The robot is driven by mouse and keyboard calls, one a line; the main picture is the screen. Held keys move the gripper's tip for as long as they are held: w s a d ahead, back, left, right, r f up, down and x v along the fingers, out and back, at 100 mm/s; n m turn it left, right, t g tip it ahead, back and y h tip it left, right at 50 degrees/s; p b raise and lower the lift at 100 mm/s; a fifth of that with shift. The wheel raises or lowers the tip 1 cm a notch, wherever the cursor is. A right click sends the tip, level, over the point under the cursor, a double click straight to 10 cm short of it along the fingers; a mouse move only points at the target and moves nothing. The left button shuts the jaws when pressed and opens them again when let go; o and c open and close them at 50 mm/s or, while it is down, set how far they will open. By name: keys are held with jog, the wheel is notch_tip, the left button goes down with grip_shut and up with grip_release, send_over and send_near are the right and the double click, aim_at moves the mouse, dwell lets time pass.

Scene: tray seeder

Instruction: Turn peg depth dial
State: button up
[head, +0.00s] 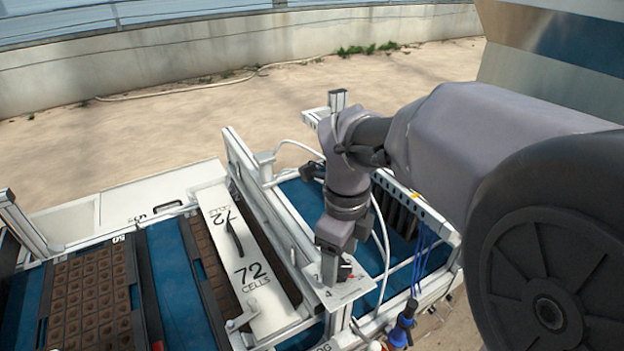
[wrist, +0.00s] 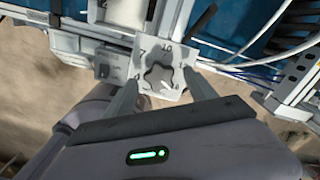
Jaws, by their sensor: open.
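The peg depth dial (wrist: 159,74) is a lobed, star-shaped knob with a dark outline. It sits on a light square plate (wrist: 178,54) with numbers around it, and a short white mark points to the lower right. My gripper (wrist: 162,82) is open, with one finger at the lower left of the dial and the other at its lower right in the wrist view. Whether the fingertips reach down beside the knob or touch it I cannot tell. In the head view my gripper (head: 334,274) points down over the numbered plate (head: 338,293), and hides most of the dial.
A white panel marked 72 cells (head: 245,265) and trays of brown cells (head: 88,295) lie left. A white frame rail (head: 262,215) runs beside the plate. A white hose (head: 383,240) passes close to my gripper.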

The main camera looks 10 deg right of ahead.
aim_at(340, 267)
notch_tip(340, 267, up, 16)
jog(key=p, duration=0.5)
jog(key=shift+r+p, duration=0.2)
jog(key=shift+p, duration=0.15)
